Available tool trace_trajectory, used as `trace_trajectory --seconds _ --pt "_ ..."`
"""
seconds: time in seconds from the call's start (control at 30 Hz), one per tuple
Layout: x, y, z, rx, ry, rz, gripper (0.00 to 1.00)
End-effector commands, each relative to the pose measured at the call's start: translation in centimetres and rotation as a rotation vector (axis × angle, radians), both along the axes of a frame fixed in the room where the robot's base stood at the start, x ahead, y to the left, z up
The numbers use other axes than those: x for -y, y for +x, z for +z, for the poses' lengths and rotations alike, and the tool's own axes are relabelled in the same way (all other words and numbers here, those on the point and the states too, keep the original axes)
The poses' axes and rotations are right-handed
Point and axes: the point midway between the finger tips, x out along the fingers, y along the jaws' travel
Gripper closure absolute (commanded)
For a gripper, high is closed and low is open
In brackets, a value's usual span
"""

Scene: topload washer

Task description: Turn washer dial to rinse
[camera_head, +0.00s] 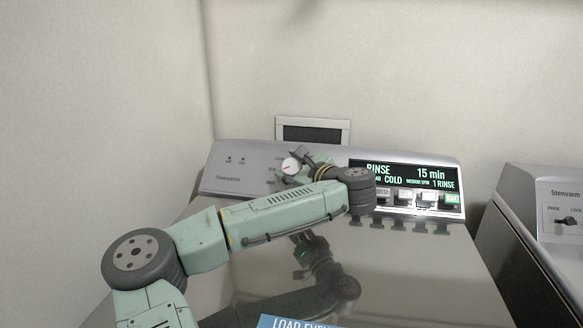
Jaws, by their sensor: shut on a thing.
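The washer's sloped control panel (230,164) spans the back of the topload washer. The round dial (291,165), pale with a red pointer mark, sits left of the panel's middle. My gripper (296,163) is at the dial, shut on it, with a dark finger showing above and the wrist to its right. Part of the dial and its lower right labels are hidden by my gripper and arm. The lit display (405,175) reads RINSE, 15 min, COLD and 1 RINSE; its left part is partly covered by my arm.
Several buttons line the panel under the display. The washer's glossy lid (420,280) lies below my arm and reflects it. A blue label (295,322) is at the front. A second Stenvarm machine (555,205) stands at right. A framed wall box (313,131) is behind the panel.

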Motion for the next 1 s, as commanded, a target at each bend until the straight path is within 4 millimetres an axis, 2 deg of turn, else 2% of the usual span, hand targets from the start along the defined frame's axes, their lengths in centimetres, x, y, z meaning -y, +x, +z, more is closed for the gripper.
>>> trace_trajectory --seconds 0.07,0.1,0.4,0.77,0.87,1.0 --pt "-0.1 0.0 0.1 0.002 0.001 0.003 0.84" --pt "-0.1 0.0 0.1 0.002 0.001 0.003 0.55" --pt "-0.1 0.0 0.0 0.001 0.001 0.001 0.36" --pt "0.2 -0.3 0.1 0.001 0.000 -0.002 0.36" --pt "0.9 -1.2 0.3 0.001 0.001 -0.004 0.36" --pt "2.4 -3.6 0.9 0.002 0.000 -0.006 0.36"
